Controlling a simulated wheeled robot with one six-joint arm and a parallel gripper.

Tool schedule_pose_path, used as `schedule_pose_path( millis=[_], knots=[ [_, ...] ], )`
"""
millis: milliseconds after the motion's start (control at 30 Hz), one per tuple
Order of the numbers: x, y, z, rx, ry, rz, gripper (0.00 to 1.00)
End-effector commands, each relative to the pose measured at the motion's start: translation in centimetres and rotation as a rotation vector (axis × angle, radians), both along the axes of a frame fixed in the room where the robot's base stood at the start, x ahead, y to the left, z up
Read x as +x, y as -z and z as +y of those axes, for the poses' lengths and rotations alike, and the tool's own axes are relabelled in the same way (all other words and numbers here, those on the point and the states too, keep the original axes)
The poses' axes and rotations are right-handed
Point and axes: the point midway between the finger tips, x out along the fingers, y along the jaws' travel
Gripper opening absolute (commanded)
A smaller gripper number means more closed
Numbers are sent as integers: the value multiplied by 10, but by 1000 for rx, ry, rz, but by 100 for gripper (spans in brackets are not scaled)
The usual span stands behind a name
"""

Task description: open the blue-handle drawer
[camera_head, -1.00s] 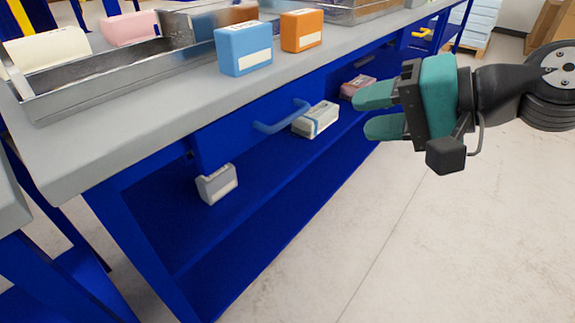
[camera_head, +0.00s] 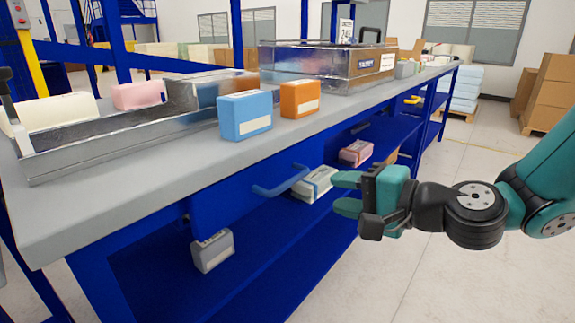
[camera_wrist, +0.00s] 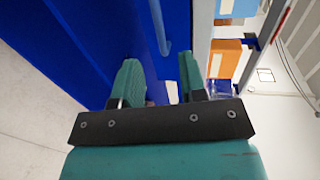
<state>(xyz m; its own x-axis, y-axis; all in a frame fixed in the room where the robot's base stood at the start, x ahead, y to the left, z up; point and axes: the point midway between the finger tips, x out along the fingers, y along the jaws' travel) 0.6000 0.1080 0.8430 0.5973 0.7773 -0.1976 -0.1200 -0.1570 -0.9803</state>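The blue-handle drawer (camera_head: 230,204) is under the grey worktop, its blue front looking flush with the bench. Its blue bar handle (camera_head: 281,182) sticks out from the front. In the wrist view the handle (camera_wrist: 160,28) lies ahead of the fingertips, between their lines and nearer the right finger. My gripper (camera_head: 346,194) is open and empty, to the right of the handle and apart from it. Its two teal fingers (camera_wrist: 160,75) show well spread in the wrist view.
A blue box (camera_head: 245,115) and an orange box (camera_head: 300,99) stand on the worktop (camera_head: 150,160) above the drawer. A lower shelf (camera_head: 150,275) holds several boxes. A yellow handle (camera_head: 412,100) shows farther along the bench. The floor (camera_head: 400,285) before the bench is clear.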

Motion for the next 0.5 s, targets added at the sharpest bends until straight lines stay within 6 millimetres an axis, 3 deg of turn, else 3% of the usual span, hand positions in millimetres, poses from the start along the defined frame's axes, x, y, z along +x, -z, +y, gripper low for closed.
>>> schedule_pose_path(
  millis=[133,500],
  knots=[
    [3,-2,7,-9,8,15,39],
    [53,16,72,-8,4,5,39]
  ],
)
